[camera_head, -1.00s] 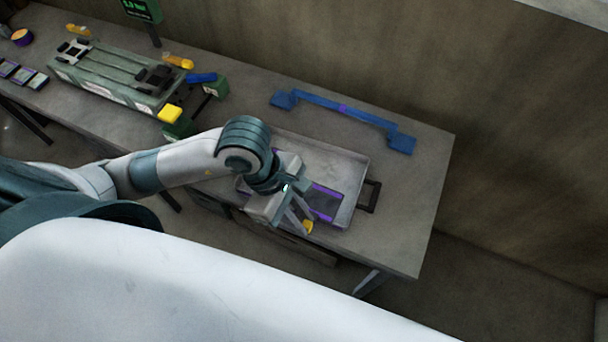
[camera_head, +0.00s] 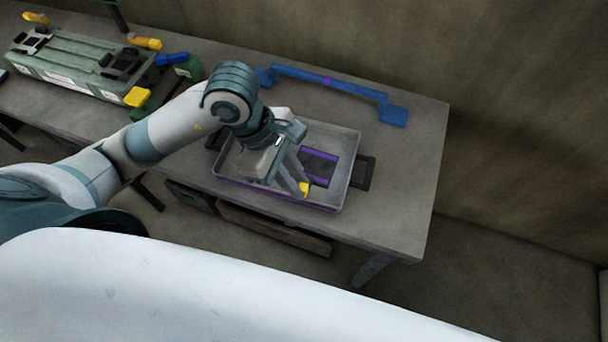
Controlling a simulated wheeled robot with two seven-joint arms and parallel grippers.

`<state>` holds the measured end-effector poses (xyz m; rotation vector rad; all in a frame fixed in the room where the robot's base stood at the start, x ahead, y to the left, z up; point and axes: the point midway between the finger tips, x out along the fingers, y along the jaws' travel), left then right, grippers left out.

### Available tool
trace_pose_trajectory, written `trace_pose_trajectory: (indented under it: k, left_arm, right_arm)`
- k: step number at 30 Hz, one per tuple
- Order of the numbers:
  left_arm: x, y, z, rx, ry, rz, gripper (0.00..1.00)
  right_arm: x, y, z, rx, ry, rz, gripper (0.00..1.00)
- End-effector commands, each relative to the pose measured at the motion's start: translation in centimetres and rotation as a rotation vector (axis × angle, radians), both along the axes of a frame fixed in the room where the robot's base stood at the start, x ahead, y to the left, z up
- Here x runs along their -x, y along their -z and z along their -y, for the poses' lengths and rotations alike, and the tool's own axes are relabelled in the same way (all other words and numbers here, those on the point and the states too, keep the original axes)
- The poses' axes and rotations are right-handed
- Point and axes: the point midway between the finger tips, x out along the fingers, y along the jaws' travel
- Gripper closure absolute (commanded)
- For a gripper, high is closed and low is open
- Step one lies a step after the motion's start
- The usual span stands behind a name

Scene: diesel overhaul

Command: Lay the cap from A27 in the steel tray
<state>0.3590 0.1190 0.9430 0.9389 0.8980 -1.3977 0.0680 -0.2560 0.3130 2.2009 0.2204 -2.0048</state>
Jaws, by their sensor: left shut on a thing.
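The steel tray (camera_head: 342,182) lies on the right part of the workbench, with a dark handle at its right end and a dark purple-edged patch on its floor. My left gripper (camera_head: 303,187) reaches over the tray from the left. It is shut on a small yellow cap (camera_head: 305,188), which shows at its fingertips near the tray's front wall. I cannot tell whether the cap touches the tray floor. The gripper and wrist hide the tray's left middle. My right gripper is not in view.
A blue bracket-like bar (camera_head: 330,82) lies behind the tray. A green-grey machine block (camera_head: 85,70) with yellow and blue parts around it stands at the left. The bench top (camera_head: 405,170) is clear to the right of the tray, up to its edge.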

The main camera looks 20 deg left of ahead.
Motion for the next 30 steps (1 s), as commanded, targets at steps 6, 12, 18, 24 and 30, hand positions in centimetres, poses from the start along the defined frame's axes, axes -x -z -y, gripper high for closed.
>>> trace_pose_trajectory:
  k: [6,12,18,24,30]
  left_arm:
    - [-3.2,1.6,-0.2,0.000,-0.007,-0.005,1.00]
    - [-5.8,3.2,-0.4,0.000,-0.004,-0.003,1.00]
    - [-6.7,4.0,-0.5,0.001,-0.002,-0.002,1.00]
    - [-6.7,4.0,-0.5,0.001,-0.002,-0.001,1.00]
    - [-6.7,4.5,-0.5,0.000,-0.002,-0.003,1.00]
  right_arm:
    - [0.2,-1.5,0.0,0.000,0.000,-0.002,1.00]
    - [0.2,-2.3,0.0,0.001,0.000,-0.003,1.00]
    - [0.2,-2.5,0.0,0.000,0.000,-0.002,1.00]
    - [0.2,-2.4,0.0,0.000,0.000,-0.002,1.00]
    - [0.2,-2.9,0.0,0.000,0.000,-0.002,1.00]
